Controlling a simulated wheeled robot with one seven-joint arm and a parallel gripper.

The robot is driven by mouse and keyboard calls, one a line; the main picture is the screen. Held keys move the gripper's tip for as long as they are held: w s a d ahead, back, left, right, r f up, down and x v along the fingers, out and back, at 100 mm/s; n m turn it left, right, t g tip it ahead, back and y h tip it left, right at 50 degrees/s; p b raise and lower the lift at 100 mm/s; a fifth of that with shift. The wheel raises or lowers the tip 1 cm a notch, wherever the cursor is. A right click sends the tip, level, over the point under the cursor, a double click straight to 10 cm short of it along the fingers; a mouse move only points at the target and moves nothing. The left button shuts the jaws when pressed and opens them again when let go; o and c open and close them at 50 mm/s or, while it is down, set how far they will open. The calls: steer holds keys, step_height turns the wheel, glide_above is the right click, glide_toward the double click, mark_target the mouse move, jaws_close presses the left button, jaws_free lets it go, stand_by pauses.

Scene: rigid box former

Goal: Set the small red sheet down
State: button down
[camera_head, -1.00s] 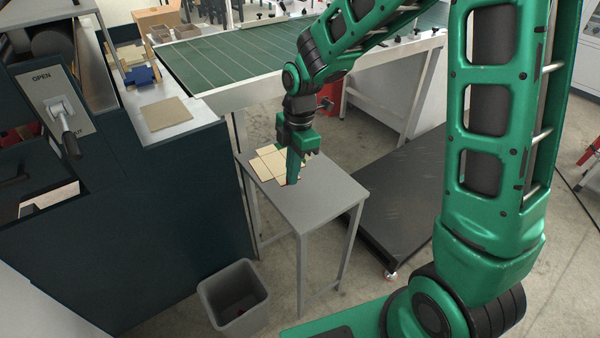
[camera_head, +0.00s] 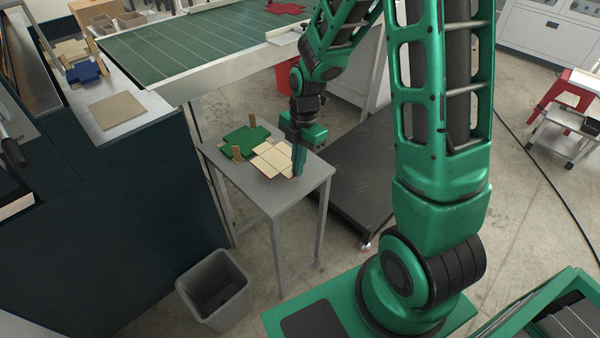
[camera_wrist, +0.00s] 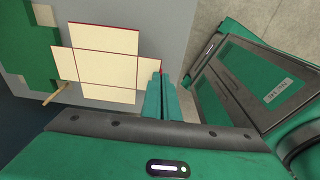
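The small red sheet (camera_head: 273,158) shows its cream inner face and creases in the head view. In the wrist view the sheet (camera_wrist: 105,62) is a cross of cream panels with thin red edges. My gripper (camera_head: 298,168) points down at the sheet's right side. In the wrist view the fingers (camera_wrist: 161,95) are close together on its right flap. The sheet is low over the grey table (camera_head: 275,198), roughly level; I cannot tell if it touches the top. A green sheet (camera_head: 243,138) lies behind and left of it on the table.
Small wooden upright pieces (camera_head: 236,153) stand by the green sheet. A grey bin (camera_head: 215,290) is on the floor in front. A conveyor (camera_head: 190,45) is behind, with a red sheet (camera_head: 286,8) on it. A dark machine (camera_head: 110,210) stands left. The table's front part is clear.

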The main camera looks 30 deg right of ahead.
steer(key=shift+f, duration=1.95)
steer(key=shift+f, duration=0.1)
steer(key=c, duration=2)
jaws_free()
steer(key=shift+c, duration=0.2)
